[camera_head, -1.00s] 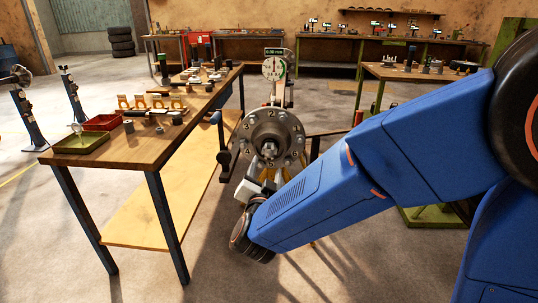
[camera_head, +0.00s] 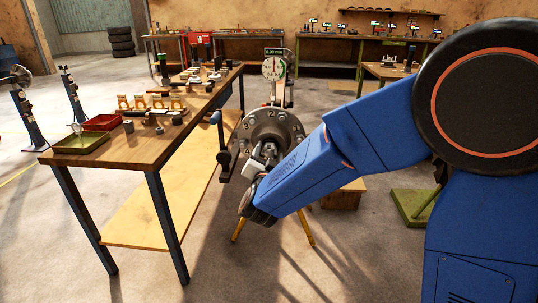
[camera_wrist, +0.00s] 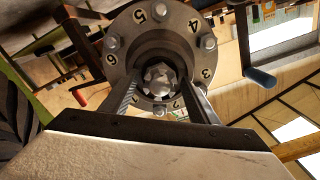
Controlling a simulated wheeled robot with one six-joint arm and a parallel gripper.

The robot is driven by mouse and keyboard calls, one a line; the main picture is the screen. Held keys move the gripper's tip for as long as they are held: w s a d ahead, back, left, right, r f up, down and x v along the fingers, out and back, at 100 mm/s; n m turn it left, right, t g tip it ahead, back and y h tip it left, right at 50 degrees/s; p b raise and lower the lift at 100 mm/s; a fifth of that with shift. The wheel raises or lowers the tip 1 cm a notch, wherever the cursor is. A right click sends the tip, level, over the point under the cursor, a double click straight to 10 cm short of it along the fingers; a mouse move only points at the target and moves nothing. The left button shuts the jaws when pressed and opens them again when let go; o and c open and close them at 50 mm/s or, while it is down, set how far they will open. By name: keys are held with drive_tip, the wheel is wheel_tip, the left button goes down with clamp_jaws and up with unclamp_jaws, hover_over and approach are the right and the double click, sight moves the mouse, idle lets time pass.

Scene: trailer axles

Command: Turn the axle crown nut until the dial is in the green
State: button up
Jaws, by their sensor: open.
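The axle hub (camera_head: 272,133) is a round grey flange with numbered bolts on a stand with yellow legs. The crown nut (camera_wrist: 160,79) sits at the hub's centre in the wrist view. The dial (camera_head: 273,69) stands above the hub with a small display over it; its green zone is on the right side, and the needle is too small to read surely. My gripper (camera_wrist: 162,92) is open, one finger on each side of the nut. I cannot tell whether the fingers touch it. In the head view my wrist covers the hub's lower part.
A wooden workbench (camera_head: 150,148) with red and green trays (camera_head: 82,143) and small parts stands left of the hub. A wooden box (camera_head: 343,195) and a green base (camera_head: 415,208) stand on the floor at right. More benches line the back wall.

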drive_tip(key=c, duration=1)
drive_tip(key=shift+n, duration=0.3)
drive_tip(key=n, duration=1.1)
drive_tip(key=o, duration=1)
